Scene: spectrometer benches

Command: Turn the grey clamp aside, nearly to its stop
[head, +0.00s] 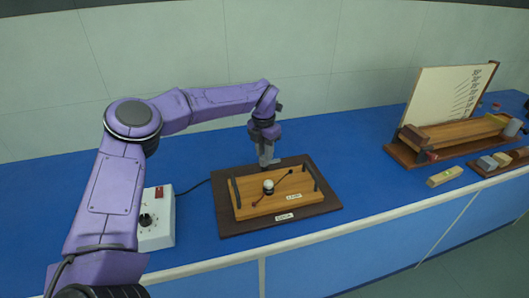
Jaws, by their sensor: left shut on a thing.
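My left gripper (267,162) reaches down from above to the back edge of a wooden board (245,209). It is shut on a small grey part, which I take to be the grey clamp. The fingers are grey too and largely hide it, so its angle cannot be told. The wooden board lies on a dark brown base (231,228). It carries a small white bulb or knob (268,185), thin leads, and a dark bar at each end. My right gripper is not in view.
A white control box (157,228) with a black knob and red switch stands left of the base, its cable running behind. At the right are a wooden rack (450,135) with a white panel (445,95) and a loose wooden block (444,177). Blue bench between is clear.

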